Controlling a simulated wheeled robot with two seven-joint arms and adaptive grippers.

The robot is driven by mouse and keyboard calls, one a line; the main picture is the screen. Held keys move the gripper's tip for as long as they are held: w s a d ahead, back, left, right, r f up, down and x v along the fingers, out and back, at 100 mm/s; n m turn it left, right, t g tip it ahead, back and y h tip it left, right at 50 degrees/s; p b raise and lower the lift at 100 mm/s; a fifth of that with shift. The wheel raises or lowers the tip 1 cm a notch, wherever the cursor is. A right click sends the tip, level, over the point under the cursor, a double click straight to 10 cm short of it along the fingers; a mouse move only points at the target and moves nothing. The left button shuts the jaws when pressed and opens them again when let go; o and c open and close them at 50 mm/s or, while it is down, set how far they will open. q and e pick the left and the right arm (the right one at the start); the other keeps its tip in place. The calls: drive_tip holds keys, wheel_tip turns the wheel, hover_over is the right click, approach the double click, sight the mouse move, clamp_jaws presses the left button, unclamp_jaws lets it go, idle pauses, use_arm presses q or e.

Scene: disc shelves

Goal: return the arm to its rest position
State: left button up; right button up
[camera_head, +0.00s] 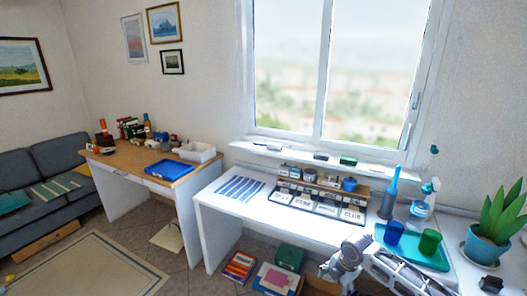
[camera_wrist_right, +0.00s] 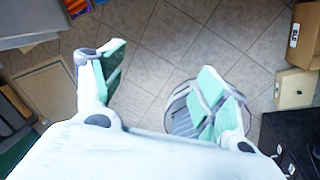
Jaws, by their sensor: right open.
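My right gripper (camera_wrist_right: 165,72) shows in the right wrist view with its two pale green-padded fingers spread wide apart. Nothing is between the fingers, and tiled floor lies below them. In the head view, part of my white and grey arm (camera_head: 397,272) shows at the bottom right, low in front of the white table. I cannot make out gripper fingers there. My left gripper is not in view.
A plant (camera_head: 489,235) stands at right. Below the wrist are a round grey container (camera_wrist_right: 181,112), a cardboard box (camera_wrist_right: 306,38) and open floor.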

wheel_tip(320, 180, down, 9)
drive_tip(key=w+d+m, duration=0.2)
drive_tip(key=m, duration=0.3)
drive_tip(key=s+d+f+m, duration=0.2)
drive_tip(key=s+f+m, duration=0.15)
drive_tip(key=f, duration=0.45)
drive_tip(key=s+d+f+m+t+h, duration=0.1)
drive_tip(key=s+d+f+m, duration=0.15)
drive_tip(key=s+f, duration=0.4)
drive_tip(key=s+d+f+m, duration=0.2)
drive_tip(key=f+m, duration=0.1)
drive_tip(key=f, duration=0.6)
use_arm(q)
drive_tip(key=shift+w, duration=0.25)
use_arm(e)
drive_tip(key=s+f+m, duration=0.2)
drive_tip(key=s+f, duration=0.4)
drive_tip(key=s, duration=0.7)
drive_tip(key=s+a+f+m+g, duration=0.1)
drive_tip(key=s+f+m, duration=0.2)
drive_tip(key=s, duration=0.9)
drive_tip(key=s+a+f+m, duration=0.1)
drive_tip(key=s+f+m, duration=0.1)
drive_tip(key=s+f, duration=0.6)
drive_tip(key=shift+s+a+f+m+g+h, duration=0.3)
drive_tip(key=shift+s+f+h, duration=0.1)
drive_tip(key=shift+s, duration=2.4)
